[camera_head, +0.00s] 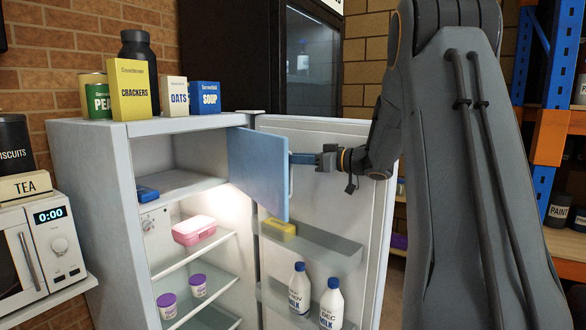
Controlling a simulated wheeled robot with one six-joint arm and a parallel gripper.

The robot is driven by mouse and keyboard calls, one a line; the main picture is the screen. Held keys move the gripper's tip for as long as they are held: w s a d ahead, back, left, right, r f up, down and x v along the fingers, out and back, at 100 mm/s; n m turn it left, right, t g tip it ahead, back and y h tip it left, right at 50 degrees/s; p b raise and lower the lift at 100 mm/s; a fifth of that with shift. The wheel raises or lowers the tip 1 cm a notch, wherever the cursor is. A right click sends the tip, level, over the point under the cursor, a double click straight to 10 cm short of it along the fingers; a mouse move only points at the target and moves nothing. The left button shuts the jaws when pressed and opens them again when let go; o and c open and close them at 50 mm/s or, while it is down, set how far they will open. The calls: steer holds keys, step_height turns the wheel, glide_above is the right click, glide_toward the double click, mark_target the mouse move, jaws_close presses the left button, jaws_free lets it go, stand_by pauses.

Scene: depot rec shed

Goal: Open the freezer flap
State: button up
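The freezer flap (258,165) is a light blue panel at the top of the open fridge (95,170). It stands swung out at an angle from the freezer compartment (180,183), whose left part and floor show. A pale upright handle (291,182) runs along the flap's right edge. My gripper (300,158) reaches in from the right, its fingers at the flap's right edge by the handle. Whether the fingers are shut on the handle or only touch it is not clear. The flap hides the right part of the compartment.
The fridge door (375,170) stands wide open behind my gripper, with milk bottles (300,290) and a yellow box (280,228) on its shelves. Boxes and a dark bottle (138,60) stand on top of the fridge. A microwave (45,250) is at left, a rack (550,130) at right.

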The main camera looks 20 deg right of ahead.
step_height(320, 180, up, 6)
steer(key=shift+w+r+t, duration=0.2)
steer(key=shift+w+t, duration=0.05)
steer(key=shift+t, duration=0.05)
step_height(320, 180, down, 5)
steer(key=s, duration=0.1)
steer(key=d+p, duration=0.2)
steer(key=d, duration=0.6)
steer(key=shift+s+d+f+g+p, duration=0.2)
steer(key=shift+s+f+g+p, duration=0.15)
steer(key=shift+f+g+p, duration=0.05)
steer(key=shift+f+p, duration=0.1)
steer(key=shift+p, duration=0.3)
steer(key=shift+s, duration=0.1)
stand_by(0.4)
